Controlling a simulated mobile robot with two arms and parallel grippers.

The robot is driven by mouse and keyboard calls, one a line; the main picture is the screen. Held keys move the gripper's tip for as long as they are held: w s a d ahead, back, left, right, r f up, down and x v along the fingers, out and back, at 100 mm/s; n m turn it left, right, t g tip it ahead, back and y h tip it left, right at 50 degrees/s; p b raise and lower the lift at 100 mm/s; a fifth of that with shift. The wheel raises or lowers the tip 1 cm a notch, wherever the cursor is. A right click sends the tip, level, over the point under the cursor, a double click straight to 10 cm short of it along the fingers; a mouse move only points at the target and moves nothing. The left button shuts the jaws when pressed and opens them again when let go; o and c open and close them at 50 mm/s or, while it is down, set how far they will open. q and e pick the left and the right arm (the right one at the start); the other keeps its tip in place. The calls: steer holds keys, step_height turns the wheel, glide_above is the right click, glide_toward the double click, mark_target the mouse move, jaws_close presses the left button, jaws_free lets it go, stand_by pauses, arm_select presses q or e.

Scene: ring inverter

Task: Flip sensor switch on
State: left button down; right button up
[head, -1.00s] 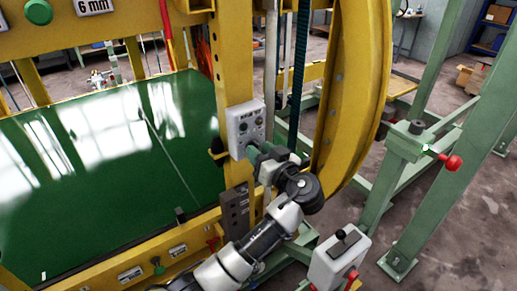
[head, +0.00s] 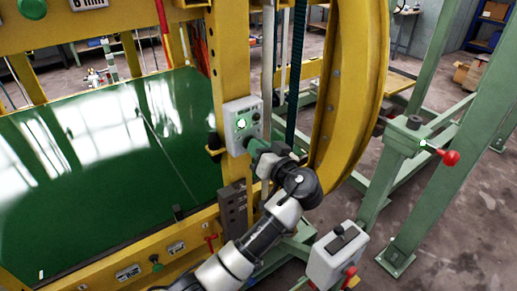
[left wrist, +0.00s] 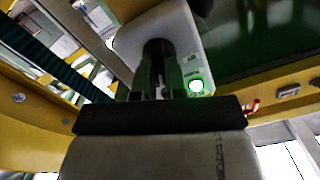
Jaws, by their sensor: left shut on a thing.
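The sensor switch sits on a light grey box (head: 236,110) on the yellow upright, right of the green sheet. A round lamp (head: 241,124) on the box glows green. My left gripper (head: 254,149) is up against the lower part of the box. In the left wrist view the box (left wrist: 188,22) fills the top middle, and the lit green lamp (left wrist: 196,86) shows right of the fingers. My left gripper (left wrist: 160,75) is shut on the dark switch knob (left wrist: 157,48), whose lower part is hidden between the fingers. My right gripper is out of view.
A large yellow ring (head: 350,90) curves just right of the box. A dark grey box (head: 233,208) is on the frame below. A grey control box (head: 322,262) stands lower right, and a green stand (head: 407,140) with a red knob is at the right.

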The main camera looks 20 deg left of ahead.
arm_select(q)
steer(key=m, duration=0.3)
steer(key=shift+r, duration=0.1)
steer(key=shift+w+m, duration=0.1)
steer(key=shift+m, duration=0.2)
stand_by(0.3)
steer(key=c, duration=1.2)
jaws_free()
